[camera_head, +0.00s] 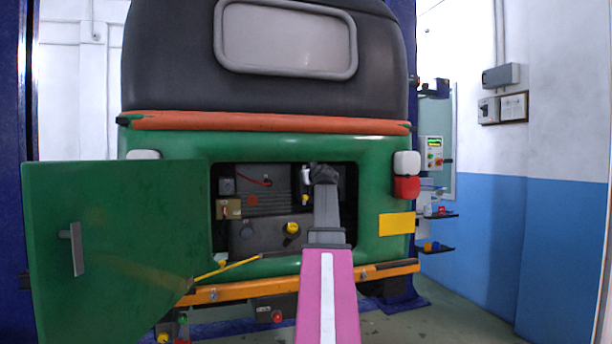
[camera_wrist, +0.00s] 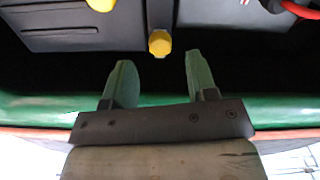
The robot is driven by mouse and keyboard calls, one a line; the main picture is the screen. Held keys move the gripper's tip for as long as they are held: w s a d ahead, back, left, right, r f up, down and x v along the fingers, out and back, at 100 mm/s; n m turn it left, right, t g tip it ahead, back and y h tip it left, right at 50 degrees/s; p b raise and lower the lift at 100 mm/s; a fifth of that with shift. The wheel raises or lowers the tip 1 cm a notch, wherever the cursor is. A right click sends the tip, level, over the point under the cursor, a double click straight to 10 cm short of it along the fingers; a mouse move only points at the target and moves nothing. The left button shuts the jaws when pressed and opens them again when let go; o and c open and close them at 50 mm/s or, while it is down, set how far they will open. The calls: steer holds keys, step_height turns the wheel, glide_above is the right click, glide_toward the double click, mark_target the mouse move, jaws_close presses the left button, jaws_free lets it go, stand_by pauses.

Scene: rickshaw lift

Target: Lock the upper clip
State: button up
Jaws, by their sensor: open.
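In the wrist view my gripper (camera_wrist: 157,75) is open, with two pale green fingers apart and nothing between them. A dark post with a yellow tip (camera_wrist: 159,43) lies just beyond the fingertips, roughly in line with the gap. I cannot tell for certain whether this is the upper clip. In the head view my arm reaches into the open rear compartment, and the dark wrist end (camera_head: 323,173) hides the gripper's fingers. A small white part with a yellow end (camera_head: 305,199) shows just left of the wrist. A ribbed grey housing (camera_head: 272,202) fills the middle of the compartment.
The green door (camera_head: 115,250) hangs open at the left of the compartment. A yellow knob (camera_head: 291,228) sits low inside, and a red cable (camera_head: 258,181) runs near the top. The compartment's green edge (camera_wrist: 40,108) lies close behind the fingers in the wrist view.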

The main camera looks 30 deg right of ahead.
steer(key=x, duration=0.4)
steer(key=shift+c, duration=0.4)
steer(key=c, duration=0.9)
steer(key=shift+o, duration=0.2)
